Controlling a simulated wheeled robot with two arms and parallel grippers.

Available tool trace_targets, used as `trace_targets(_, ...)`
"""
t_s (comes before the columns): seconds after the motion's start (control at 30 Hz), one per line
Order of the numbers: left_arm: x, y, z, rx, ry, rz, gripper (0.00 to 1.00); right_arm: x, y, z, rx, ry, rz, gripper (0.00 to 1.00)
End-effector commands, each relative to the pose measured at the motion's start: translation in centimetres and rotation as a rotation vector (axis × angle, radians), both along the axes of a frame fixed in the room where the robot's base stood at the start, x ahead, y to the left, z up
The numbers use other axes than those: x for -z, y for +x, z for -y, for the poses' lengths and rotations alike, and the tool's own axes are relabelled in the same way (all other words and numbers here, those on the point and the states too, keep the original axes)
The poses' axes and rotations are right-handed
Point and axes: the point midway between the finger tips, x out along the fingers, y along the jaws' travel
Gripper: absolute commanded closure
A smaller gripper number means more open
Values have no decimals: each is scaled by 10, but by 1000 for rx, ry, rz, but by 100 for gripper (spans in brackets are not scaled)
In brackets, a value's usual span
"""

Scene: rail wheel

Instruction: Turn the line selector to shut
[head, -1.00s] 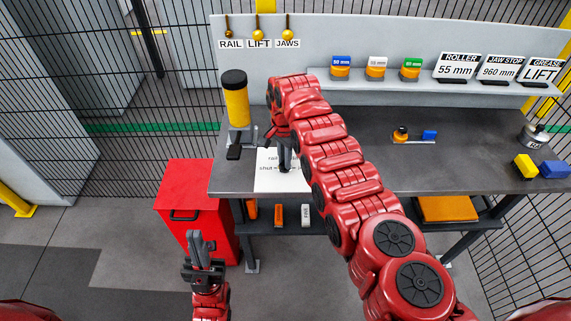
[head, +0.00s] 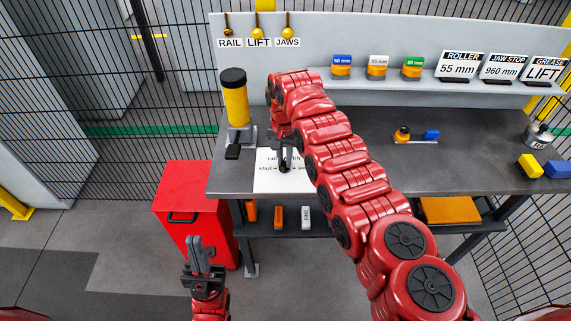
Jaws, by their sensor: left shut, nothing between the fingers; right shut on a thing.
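The line selector (head: 285,168) is a small dark knob on a white plate (head: 263,184) on the bench, with printed words around it; I can read "shut" on the left, and the others are partly covered. My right gripper (head: 284,153) comes down over the selector from above and is shut on it. The arm and gripper hide much of the handle, so I cannot tell exactly where it points. My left gripper (head: 196,250) is shut and empty, low in front of the red cabinet, well away from the bench.
A yellow cylinder with a black cap (head: 235,100) stands left of the plate. A red cabinet (head: 190,205) is at the bench's left end. A shelf (head: 450,87) at the back holds colored rollers and signs. Small parts (head: 403,134) lie right of my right arm.

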Motion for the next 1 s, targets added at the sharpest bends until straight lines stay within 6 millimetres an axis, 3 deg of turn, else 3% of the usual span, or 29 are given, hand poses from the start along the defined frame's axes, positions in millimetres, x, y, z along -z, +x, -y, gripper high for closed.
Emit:
trace_targets(0.4, 26, 0, 0, 0, 0, 0, 100, 2, 0, 0, -318, 0, 0, 100)
trace_targets(0.87, 29, 0, 0, 0, 0, 0, 100, 1, 0, 0, -376, 0, 0, 100)
trace_targets(1.0, 38, 0, 0, 0, 0, 0, 100, 2, 1, 1, -477, -1, 2, 100)
